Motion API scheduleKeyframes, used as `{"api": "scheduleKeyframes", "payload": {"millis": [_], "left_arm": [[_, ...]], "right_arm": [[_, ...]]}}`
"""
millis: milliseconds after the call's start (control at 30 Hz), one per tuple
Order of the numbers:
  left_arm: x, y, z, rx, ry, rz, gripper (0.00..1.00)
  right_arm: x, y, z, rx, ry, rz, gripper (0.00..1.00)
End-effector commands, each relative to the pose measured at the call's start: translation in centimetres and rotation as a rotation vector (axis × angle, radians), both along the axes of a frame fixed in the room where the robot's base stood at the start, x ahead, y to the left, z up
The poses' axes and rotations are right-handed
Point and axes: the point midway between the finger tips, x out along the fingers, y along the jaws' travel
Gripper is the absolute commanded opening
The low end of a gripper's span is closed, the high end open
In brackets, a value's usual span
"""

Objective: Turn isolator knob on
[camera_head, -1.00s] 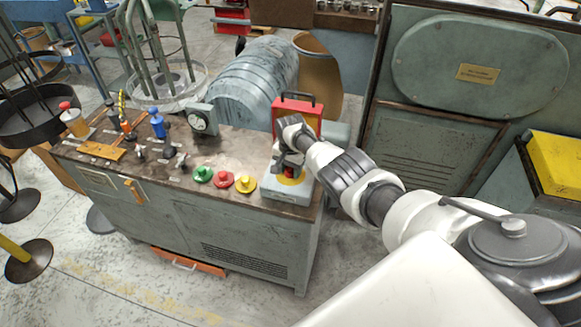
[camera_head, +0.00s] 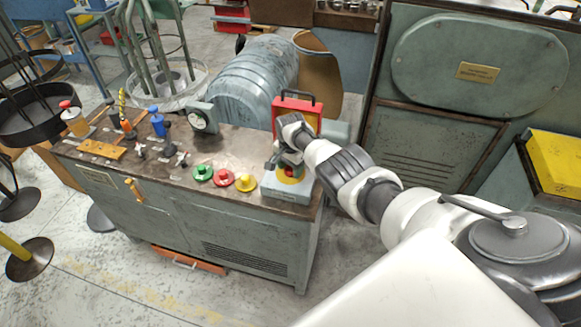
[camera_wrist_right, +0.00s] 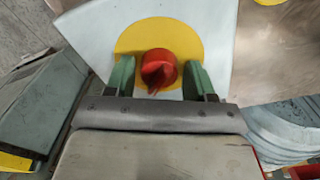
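The isolator knob (camera_wrist_right: 157,68) is red and sits on a yellow round plate (camera_wrist_right: 190,40) in the right wrist view. The plate is on a pale box (camera_head: 285,196) at the right end of the workbench top in the head view. My right gripper (camera_wrist_right: 160,78) is over the box, with one greenish finger on each side of the knob. The fingers are apart, with narrow gaps to the knob, and I see no clear grip on it. My left gripper is not in view.
Green (camera_head: 202,173), red (camera_head: 223,177) and yellow (camera_head: 245,182) buttons sit left of the box. A red case (camera_head: 297,103) with a dark handle stands behind my gripper. A dial (camera_head: 199,119) and several levers stand farther left on the bench top.

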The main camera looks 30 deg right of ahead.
Motion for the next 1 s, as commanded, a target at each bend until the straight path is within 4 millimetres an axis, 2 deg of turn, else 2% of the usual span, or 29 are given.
{"api": "scheduleKeyframes", "payload": {"millis": [100, 367, 567, 733, 1000], "left_arm": [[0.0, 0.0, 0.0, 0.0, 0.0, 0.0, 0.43], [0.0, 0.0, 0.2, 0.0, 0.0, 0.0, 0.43], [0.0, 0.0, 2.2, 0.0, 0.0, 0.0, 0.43], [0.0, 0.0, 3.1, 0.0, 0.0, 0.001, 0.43], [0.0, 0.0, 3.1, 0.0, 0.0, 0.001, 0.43]], "right_arm": [[0.0, 0.0, 0.0, 0.0, 0.0, 0.001, 0.67], [0.0, 0.0, 0.2, 0.0, 0.001, 0.001, 0.67], [0.0, -0.1, 3.1, -0.001, -0.002, 0.002, 0.67], [0.0, 0.0, 5.5, -0.001, -0.001, 0.002, 0.67], [0.0, 0.0, 7.4, -0.001, 0.001, 0.001, 0.67]]}}
